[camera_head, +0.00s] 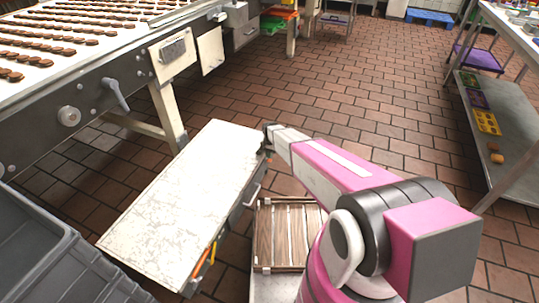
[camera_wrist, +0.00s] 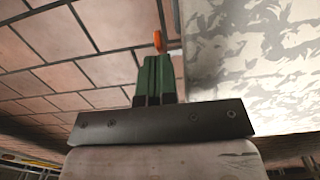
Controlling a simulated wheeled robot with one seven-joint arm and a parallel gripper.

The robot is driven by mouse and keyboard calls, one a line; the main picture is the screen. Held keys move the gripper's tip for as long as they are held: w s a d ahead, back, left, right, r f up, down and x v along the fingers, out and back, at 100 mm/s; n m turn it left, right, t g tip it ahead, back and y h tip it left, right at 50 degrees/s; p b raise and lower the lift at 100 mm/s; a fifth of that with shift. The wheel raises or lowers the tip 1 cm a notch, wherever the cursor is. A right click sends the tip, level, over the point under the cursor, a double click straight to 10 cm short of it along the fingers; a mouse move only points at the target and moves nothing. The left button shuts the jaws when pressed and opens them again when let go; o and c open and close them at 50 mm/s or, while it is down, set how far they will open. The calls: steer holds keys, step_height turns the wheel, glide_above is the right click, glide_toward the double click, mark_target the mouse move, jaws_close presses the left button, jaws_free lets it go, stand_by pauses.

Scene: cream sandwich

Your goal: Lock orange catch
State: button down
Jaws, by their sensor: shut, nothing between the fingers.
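In the head view an orange catch (camera_head: 199,266) stands on the right side of the low white-topped bench (camera_head: 180,200), near its front end. My gripper (camera_head: 268,146) is at the bench's far right corner, small and partly hidden by my arm. In the wrist view the green fingers of my gripper (camera_wrist: 158,62) are shut together with nothing between them. A small orange piece (camera_wrist: 158,41) shows just past the fingertips, beside the edge of the white top (camera_wrist: 250,60). I cannot tell whether the fingers touch it, or whether it is the same catch.
A grey crate (camera_head: 45,245) stands at the lower left. A wooden slatted crate (camera_head: 287,232) is right of the bench, below my arm. A conveyor (camera_head: 70,45) with biscuits runs at the upper left. A metal shelf (camera_head: 505,150) is at the right. The tiled floor (camera_head: 350,90) between is open.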

steer(key=shift+s+a+f, duration=0.25)
steer(key=shift+s+f, duration=0.05)
steer(key=shift+s, duration=0.3)
stand_by(0.5)
steer(key=shift+s+a+f, duration=0.15)
steer(key=shift+s+f, duration=0.05)
steer(key=shift+s, duration=0.1)
steer(key=shift+s+a+f, duration=0.25)
steer(key=shift+s+f, duration=0.2)
steer(key=shift+s, duration=0.15)
steer(key=shift+f, duration=0.1)
